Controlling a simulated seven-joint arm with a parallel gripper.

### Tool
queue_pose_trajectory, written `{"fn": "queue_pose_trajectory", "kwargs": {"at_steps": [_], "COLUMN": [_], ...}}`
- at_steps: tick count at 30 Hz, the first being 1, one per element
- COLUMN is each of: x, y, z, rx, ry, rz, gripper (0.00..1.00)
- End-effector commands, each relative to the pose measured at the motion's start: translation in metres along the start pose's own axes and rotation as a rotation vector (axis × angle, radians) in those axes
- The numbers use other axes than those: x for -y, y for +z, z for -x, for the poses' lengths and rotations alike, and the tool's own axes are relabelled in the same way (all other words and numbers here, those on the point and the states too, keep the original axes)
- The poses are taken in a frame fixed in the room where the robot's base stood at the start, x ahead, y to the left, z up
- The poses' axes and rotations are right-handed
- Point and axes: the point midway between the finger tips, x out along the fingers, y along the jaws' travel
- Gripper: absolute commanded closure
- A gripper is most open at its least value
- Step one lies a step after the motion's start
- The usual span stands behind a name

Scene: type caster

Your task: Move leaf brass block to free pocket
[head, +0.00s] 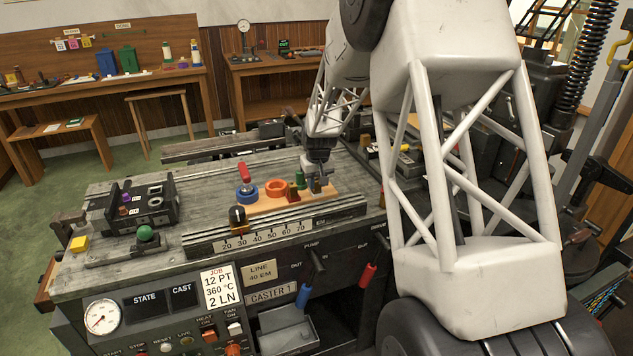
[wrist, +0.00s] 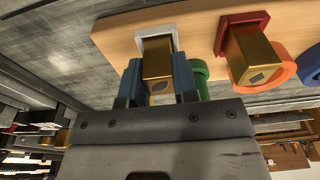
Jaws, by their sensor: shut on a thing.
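My gripper (wrist: 158,85) is shut on a brass block (wrist: 158,66), with one blue finger on each side of it. A small dark mark shows on the block's near end; I cannot read it. The far end of the block is at a white-framed pocket (wrist: 146,42) on the wooden board (wrist: 112,38); I cannot tell whether it is inside it or just over it. A second brass block (wrist: 252,56) stands in a red-framed pocket (wrist: 223,32), also with a dark mark. In the head view my gripper (head: 317,183) is at the board's right end.
A green ring (wrist: 201,68) is close beside my gripper's finger. A numbered scale rail (head: 270,235) runs along the front.

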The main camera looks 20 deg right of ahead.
Motion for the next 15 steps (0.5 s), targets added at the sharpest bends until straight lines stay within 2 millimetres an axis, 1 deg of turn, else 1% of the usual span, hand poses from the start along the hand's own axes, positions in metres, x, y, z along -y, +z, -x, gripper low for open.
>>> {"fn": "queue_pose_trajectory", "kwargs": {"at_steps": [5, 6, 11, 12, 15], "x": [0.0001, 0.0001, 0.0001, 0.0001, 0.0], "y": [0.0005, 0.0006, 0.0006, 0.0005, 0.0005], "z": [-0.0014, -0.0014, -0.0013, -0.0012, -0.0011], "rx": [0.002, 0.002, 0.002, 0.001, 0.001], "ry": [0.0, 0.0, 0.0, 0.0, 0.0], "rz": [0.0, 0.0, 0.0, 0.0, 0.0], "gripper": [1.0, 0.7, 0.45, 0.43, 0.43]}}
